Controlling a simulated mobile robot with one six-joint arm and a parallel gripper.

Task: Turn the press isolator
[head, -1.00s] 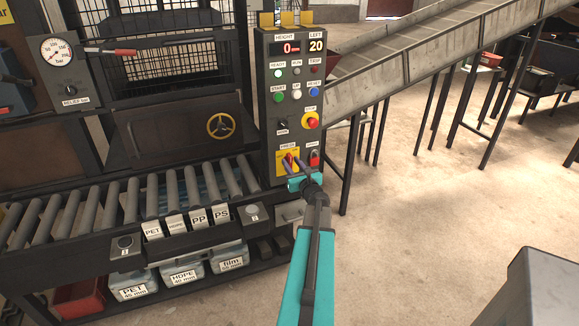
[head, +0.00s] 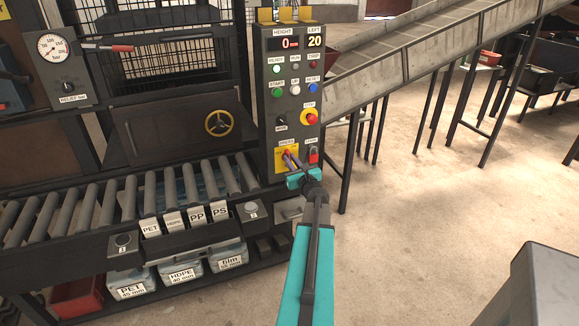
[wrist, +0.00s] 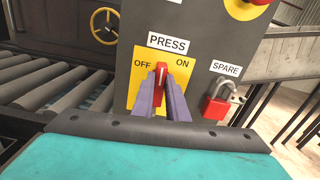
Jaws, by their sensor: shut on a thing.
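The press isolator is a red rotary handle (wrist: 161,92) on a yellow plate (wrist: 186,80) marked OFF at left and ON at right, below the PRESS label. The handle stands roughly upright in the wrist view, between the two words. My gripper (wrist: 161,76) is shut on the handle, with one grey finger along each side of it. In the head view my gripper (head: 290,158) reaches the yellow plate (head: 280,157) low on the control panel, and its fingers hide most of the handle.
A red padlock (wrist: 216,108) hangs at the SPARE switch, just right of the isolator. The red stop button (head: 311,118) is above. Rollers (head: 190,182) lie left of the panel, and a conveyor (head: 410,62) slopes up to the right.

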